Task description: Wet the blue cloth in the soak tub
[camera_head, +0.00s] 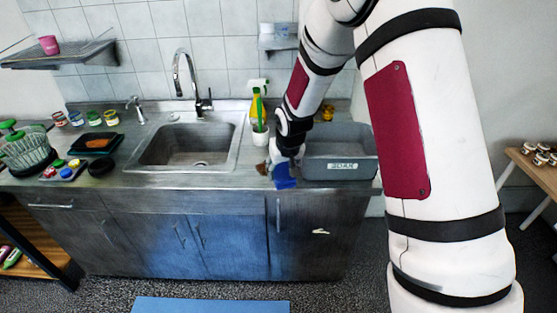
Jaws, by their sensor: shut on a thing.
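The blue cloth (285,179) hangs at the counter's front edge, below my gripper (289,158). My gripper points down and is shut on the cloth. The fingertips are small and partly hidden in this view. A grey tub (341,167) with a label on its front, whose lettering I cannot read surely, stands on the counter just right of the gripper. The cloth is outside the tub, to the left of its front left corner. My arm hides part of the tub's back, and I cannot see what is in it.
A sink (190,145) with a tall faucet (185,75) is left of my gripper. A yellow bottle (256,104) and a white pot (260,136) stand behind the gripper. A dish rack (27,152), small jars and trays fill the left counter. A blue mat (210,305) lies on the floor.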

